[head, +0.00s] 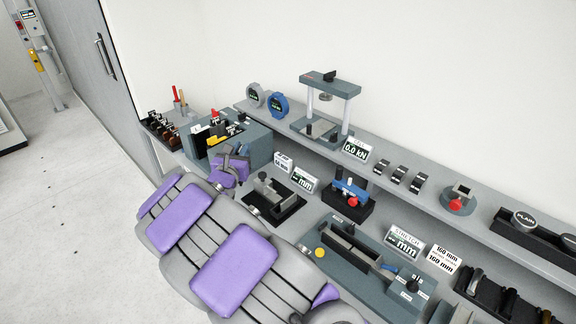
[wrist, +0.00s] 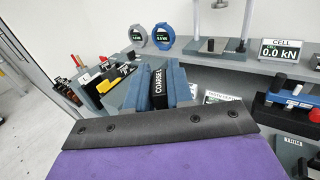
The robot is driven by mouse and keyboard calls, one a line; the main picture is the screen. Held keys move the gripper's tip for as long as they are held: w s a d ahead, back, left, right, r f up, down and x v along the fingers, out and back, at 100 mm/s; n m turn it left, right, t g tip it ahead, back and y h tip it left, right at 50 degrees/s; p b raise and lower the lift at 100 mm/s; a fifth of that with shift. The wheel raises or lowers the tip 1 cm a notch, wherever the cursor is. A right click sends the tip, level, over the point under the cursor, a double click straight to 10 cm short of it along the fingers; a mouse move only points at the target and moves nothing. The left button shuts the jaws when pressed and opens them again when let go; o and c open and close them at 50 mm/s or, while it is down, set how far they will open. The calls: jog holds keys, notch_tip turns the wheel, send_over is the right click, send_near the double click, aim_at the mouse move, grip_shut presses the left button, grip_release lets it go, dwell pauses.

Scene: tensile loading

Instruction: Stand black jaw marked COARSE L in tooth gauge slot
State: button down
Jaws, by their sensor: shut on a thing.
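The black jaw marked COARSE (wrist: 158,84) is upright between the two blue-grey fingers of my gripper (wrist: 158,92) in the wrist view. The end of its marking is partly cut off. My gripper is shut on it. In the head view my gripper (head: 234,156) is at the front of a blue-grey box (head: 258,145) on the bench, and the jaw is hard to make out there. I cannot tell for sure which fixture is the tooth gauge or see its slot. The box has black and yellow pieces on top.
A rack of small jaws (head: 165,131) stands at the bench's left end. A black fixture (head: 270,203) stands right of my gripper, with mm displays (head: 304,181) behind it. A raised shelf (head: 420,205) carries round gauges and a press (head: 330,88). The floor at left is clear.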

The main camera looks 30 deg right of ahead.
jog(key=s+d+f+m+g+h, duration=0.1)
jog(key=d+f+m+g+h, duration=0.5)
jog(key=d, duration=0.6)
jog(key=shift+s+d+f+m+g, duration=0.15)
jog(key=shift+d+f+m+g, duration=0.2)
jog(key=shift+f+g, duration=0.9)
jog(key=f, duration=0.4)
jog(key=shift+d+f, duration=0.1)
jog(key=shift+d, duration=0.15)
jog(key=shift+d, duration=0.15)
jog(key=shift+s, duration=0.1)
jog(key=shift+f+b, duration=0.9)
jog(key=shift+f, duration=3)
dwell(0.7)
